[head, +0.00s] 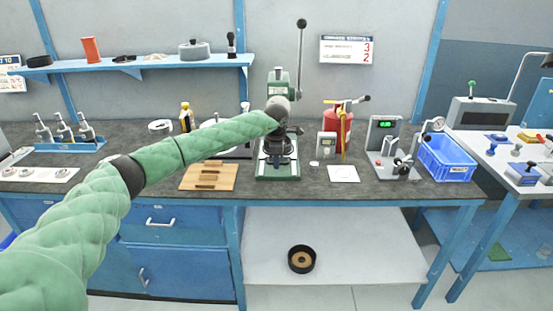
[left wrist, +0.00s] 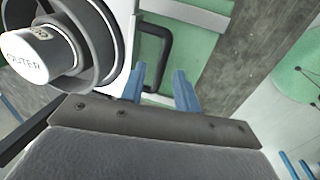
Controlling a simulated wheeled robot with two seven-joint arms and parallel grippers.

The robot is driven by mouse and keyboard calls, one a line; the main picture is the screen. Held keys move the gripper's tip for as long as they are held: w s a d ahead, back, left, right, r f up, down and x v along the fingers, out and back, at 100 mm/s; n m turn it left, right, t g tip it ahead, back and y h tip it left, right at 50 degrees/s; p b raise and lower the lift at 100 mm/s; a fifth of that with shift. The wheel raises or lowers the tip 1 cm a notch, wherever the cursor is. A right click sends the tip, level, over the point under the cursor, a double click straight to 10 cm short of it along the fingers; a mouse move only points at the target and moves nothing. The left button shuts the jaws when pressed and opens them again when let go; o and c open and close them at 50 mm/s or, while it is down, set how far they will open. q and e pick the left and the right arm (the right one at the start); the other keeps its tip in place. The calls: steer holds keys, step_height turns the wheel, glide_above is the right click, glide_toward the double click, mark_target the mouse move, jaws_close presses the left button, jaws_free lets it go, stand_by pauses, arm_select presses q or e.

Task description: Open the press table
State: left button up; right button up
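A green arbor press (head: 280,78) with a tall lever stands at the middle of the bench, and its green base (head: 278,171) shows below my arm. My left arm reaches in front of the press, and my left gripper (head: 279,150) is dark and hard to make out there. In the left wrist view my left gripper (left wrist: 160,84) has two blue fingers apart with nothing clearly held between them. A black handle (left wrist: 166,45) on a pale green plate lies just beyond the fingertips. Contact cannot be told. A white cap marked OUTER (left wrist: 30,58) sits in a dark ring at the left.
A wooden board (head: 209,176) lies left of the press. A red cylinder (head: 338,125), a white sheet (head: 343,174), a gauge device (head: 397,152) and a blue crate (head: 447,160) stand to the right. A round black item (head: 301,259) is on the lower shelf.

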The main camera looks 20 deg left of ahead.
arm_select(q)
jaws_close()
steer(key=s+d, duration=0.1)
steer(key=s, duration=0.2)
steer(key=s+d, duration=0.1)
steer(key=s, duration=0.2)
steer(key=s+b, duration=0.1)
steer(key=s, duration=0.3)
steer(key=shift+d+f, duration=0.15)
steer(key=shift+d, duration=0.25)
steer(key=shift+s+d, duration=0.2)
steer(key=shift+s, duration=0.4)
steer(key=shift+s+d, duration=0.15)
steer(key=shift+s, duration=0.4)
steer(key=shift+s+d, duration=0.1)
steer(key=shift+s, duration=0.2)
arm_select(e)
steer(key=shift+t, duration=0.3)
steer(key=x, duration=0.4)
steer(key=shift+s+a+f, duration=0.1)
steer(key=shift+s+f, duration=0.2)
steer(key=shift+r, duration=0.1)
arm_select(q)
jaws_free()
arm_select(e)
steer(key=shift+s, duration=0.15)
